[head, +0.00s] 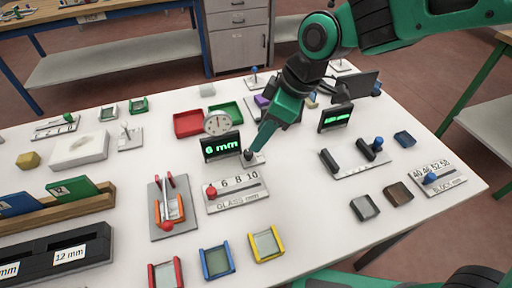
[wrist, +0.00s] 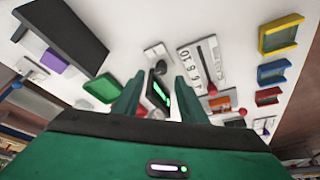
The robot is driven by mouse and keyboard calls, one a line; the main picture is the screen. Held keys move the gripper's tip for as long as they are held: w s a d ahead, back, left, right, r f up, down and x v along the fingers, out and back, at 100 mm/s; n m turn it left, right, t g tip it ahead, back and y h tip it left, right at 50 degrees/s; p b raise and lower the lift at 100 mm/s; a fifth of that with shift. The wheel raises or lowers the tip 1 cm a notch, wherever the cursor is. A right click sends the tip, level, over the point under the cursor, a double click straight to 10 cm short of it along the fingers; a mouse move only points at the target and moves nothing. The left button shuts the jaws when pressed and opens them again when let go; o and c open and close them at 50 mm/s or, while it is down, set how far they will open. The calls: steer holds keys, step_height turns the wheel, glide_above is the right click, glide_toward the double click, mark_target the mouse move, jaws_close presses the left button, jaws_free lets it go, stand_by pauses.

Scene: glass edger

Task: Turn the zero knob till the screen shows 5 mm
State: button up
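The black screen (head: 221,147) stands on the white table and shows "6 mm" in green. It also shows edge-on between my fingers in the wrist view (wrist: 159,94). A small grey plate with a knob (head: 253,158), which looks like the zero knob, lies just right of the screen. In the wrist view the plate and knob (wrist: 154,54) lie just beyond my fingertips. My gripper (head: 252,150) points down at this knob, its fingers apart with nothing clearly held between them. Whether a fingertip touches the knob cannot be told.
A GLASS scale (head: 237,190) with a red slider knob lies in front of the screen. A round dial gauge (head: 217,123) stands behind it. A red-handled clamp (head: 168,208) is at left. A second screen (head: 335,117) with green dashes stands at right. Red and green trays lie behind.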

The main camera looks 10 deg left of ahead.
mark_target(254, 158)
steer(key=x, duration=0.7)
steer(key=shift+f, duration=0.2)
jaws_close()
steer(key=shift+d, duration=0.2)
steer(key=shift+w, duration=0.15)
